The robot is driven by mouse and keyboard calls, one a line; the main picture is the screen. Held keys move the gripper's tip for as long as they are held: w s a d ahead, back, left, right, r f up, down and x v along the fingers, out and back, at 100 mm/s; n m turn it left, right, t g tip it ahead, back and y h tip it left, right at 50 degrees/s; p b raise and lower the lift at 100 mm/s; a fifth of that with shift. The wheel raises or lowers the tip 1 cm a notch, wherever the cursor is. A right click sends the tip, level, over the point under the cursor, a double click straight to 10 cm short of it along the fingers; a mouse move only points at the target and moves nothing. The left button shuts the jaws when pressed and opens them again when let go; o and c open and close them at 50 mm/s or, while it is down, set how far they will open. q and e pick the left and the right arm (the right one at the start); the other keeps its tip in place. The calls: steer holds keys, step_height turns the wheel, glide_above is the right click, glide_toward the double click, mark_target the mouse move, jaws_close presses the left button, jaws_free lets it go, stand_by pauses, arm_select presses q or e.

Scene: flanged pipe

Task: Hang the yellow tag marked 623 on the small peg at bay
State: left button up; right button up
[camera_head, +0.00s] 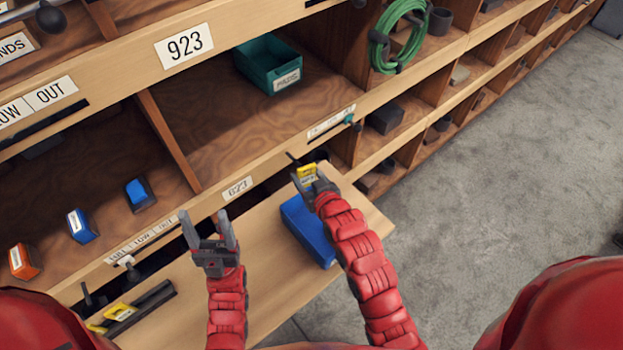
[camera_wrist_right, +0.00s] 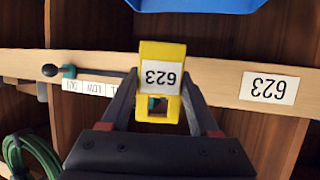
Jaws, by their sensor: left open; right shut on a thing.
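My right gripper (camera_head: 305,168) is shut on the yellow tag (camera_head: 307,174), close in front of the shelf edge. In the right wrist view the tag (camera_wrist_right: 160,78) shows 623 upside down between the right gripper's fingers (camera_wrist_right: 158,108). A white 623 label (camera_head: 238,187) is on the shelf edge, left of the tag in the head view; it also shows in the right wrist view (camera_wrist_right: 268,87). A small teal part (camera_wrist_right: 153,103) shows partly hidden behind the tag; I cannot tell if it is a peg. My left gripper (camera_head: 209,230) is open and empty, further left.
A dark-tipped teal peg (camera_head: 350,119) sits on the shelf edge beside a label strip (camera_head: 330,122). A blue box (camera_head: 306,229) is on the wooden bench near my right arm. A teal bin (camera_head: 268,65) stands in a bay.

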steer(key=shift+w+a, duration=0.6)
steer(key=shift+w, duration=0.25)
steer(key=shift+w+a+f, duration=0.1)
steer(key=shift+w+a, duration=0.35)
steer(key=shift+w, duration=0.15)
steer(key=shift+w+a+f+b, duration=0.35)
steer(key=shift+w+f+b, duration=0.1)
steer(key=shift+b, duration=0.3)
steer(key=shift+r, duration=0.1)
